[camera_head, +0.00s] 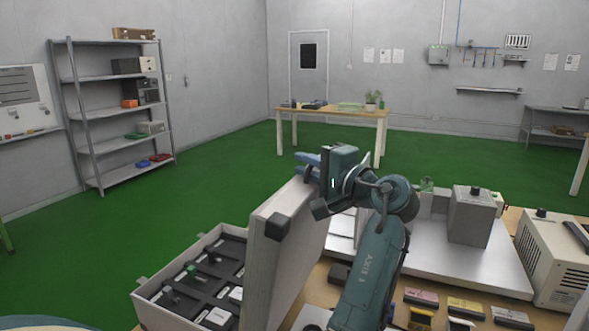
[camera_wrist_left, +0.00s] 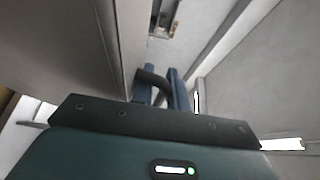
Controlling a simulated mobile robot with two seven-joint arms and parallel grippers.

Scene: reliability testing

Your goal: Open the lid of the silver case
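The silver case (camera_head: 146,307) lies open at the lower left of the head view, its dark insert holding several small parts. Its lid (camera_head: 265,285) is raised steeply and stands roughly upright along the case's right side. The lid also fills much of the left of the left wrist view (camera_wrist_left: 60,50). My left gripper (camera_head: 308,167) is at the lid's upper far end. In the left wrist view, its blue fingers (camera_wrist_left: 164,88) are closed around a dark curved handle (camera_wrist_left: 152,78) beside the lid. My right gripper is in neither view.
Right of the lid, the bench carries a grey box (camera_head: 472,216) on a metal plate (camera_head: 440,262), small labelled blocks (camera_head: 465,307) and a beige instrument (camera_head: 552,260). A shelf (camera_head: 110,110) and a far table (camera_head: 335,112) stand beyond open green floor (camera_head: 215,165).

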